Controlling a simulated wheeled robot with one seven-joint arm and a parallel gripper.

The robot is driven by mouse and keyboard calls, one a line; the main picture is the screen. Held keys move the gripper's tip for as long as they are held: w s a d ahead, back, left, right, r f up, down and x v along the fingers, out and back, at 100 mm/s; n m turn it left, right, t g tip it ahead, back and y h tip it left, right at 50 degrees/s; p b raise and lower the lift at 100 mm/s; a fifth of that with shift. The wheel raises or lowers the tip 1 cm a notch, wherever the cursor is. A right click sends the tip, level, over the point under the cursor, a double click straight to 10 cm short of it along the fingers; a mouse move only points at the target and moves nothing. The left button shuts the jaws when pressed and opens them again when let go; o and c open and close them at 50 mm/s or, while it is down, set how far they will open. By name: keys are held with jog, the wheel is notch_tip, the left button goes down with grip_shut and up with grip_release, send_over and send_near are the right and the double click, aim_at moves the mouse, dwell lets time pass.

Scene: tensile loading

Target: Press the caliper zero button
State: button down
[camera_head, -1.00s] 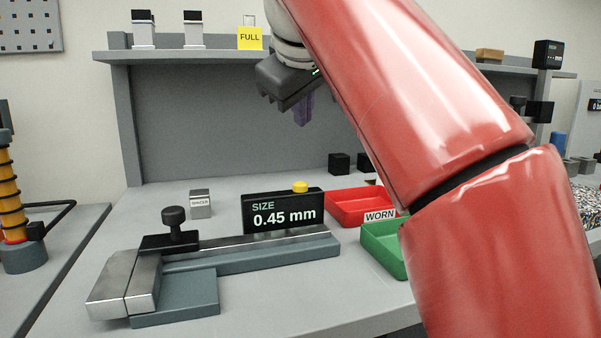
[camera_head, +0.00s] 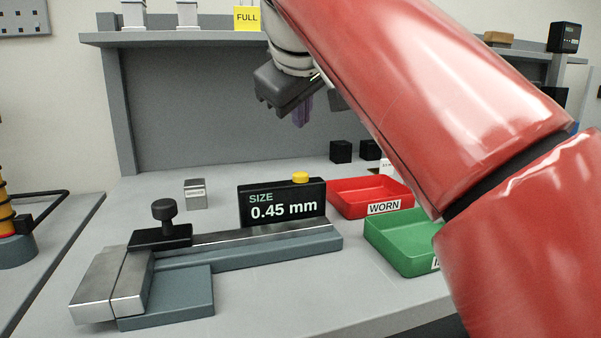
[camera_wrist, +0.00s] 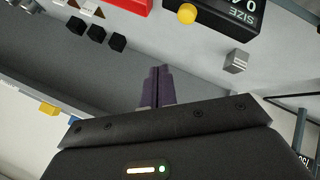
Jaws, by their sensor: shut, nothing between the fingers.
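The caliper (camera_head: 240,252) lies on the bench, with a black knob (camera_head: 164,212) on its sliding block at left. Its upright black display (camera_head: 284,205) reads "SIZE 0.45 mm". The yellow button (camera_head: 300,177) sits on top of the display; it also shows at the top of the wrist view (camera_wrist: 187,13). My gripper (camera_head: 303,122) is in the air above and behind the display, apart from the button. Its purple fingers (camera_wrist: 155,85) are shut together and hold nothing.
A red tray (camera_head: 345,204) labelled "WORN" and a green tray (camera_head: 390,245) stand right of the caliper. A small grey block (camera_head: 195,194) sits left of the display. Black cubes (camera_head: 341,151) stand at the back, below a shelf (camera_head: 190,38).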

aim_at(301, 179)
jog(key=shift+f+b, duration=2.15)
jog(key=shift+f, duration=0.7)
jog(key=shift+f, duration=0.4)
jog(key=shift+f+b, duration=0.55)
jog(key=shift+b, duration=0.05)
jog(key=shift+r, duration=0.15)
dwell(0.4)
jog(key=shift+r+p, duration=0.85)
jog(key=shift+p, duration=0.2)
